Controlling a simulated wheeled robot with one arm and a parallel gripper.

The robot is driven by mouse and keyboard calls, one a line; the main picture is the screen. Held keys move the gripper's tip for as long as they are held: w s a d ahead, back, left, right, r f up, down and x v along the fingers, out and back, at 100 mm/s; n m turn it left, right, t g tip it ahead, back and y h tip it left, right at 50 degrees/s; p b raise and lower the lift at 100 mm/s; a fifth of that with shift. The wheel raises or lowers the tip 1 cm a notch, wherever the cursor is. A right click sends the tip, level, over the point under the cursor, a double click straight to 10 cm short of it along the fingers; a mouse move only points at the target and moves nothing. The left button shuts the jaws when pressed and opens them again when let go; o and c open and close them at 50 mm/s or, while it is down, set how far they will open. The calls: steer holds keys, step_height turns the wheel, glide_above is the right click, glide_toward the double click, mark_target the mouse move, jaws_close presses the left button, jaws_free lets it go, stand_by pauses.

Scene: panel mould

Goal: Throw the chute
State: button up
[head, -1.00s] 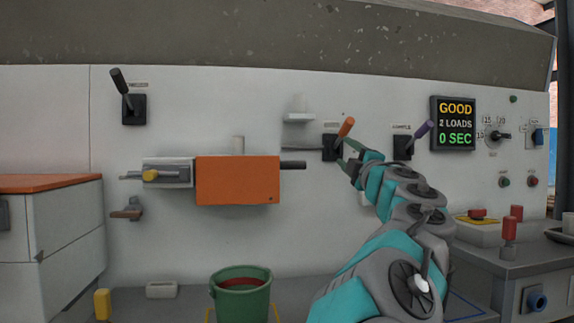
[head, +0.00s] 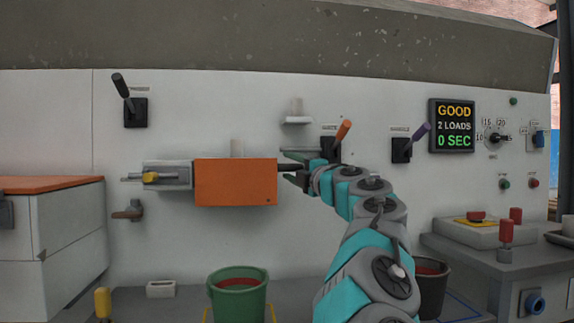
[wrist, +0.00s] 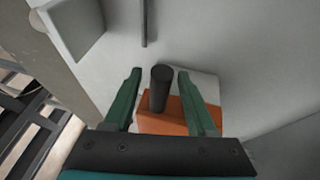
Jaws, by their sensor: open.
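An orange block (head: 236,182) sits on the white panel, with a dark round handle (head: 288,167) sticking out of its right side. My gripper (head: 292,167) is open at this handle. In the wrist view the handle (wrist: 160,88) stands between my two green fingers, with a gap on each side, and the orange block (wrist: 150,125) shows beneath it. Three levers are on the panel: a black one (head: 121,86) at left, an orange-tipped one (head: 342,131) behind my wrist and a purple-tipped one (head: 420,132) at right. Their labels are too small to read, so I cannot tell which part is called the chute.
A display (head: 453,125) reads GOOD, 2 LOADS, 0 SEC. A green bucket (head: 238,298) stands below the block, and a dark bucket (head: 433,290) is partly behind my arm. A small white shelf (head: 297,120) is above my gripper. A grey console (head: 490,255) is at right.

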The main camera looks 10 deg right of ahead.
steer(key=shift+x, duration=1.1)
jaws_close()
stand_by(0.8)
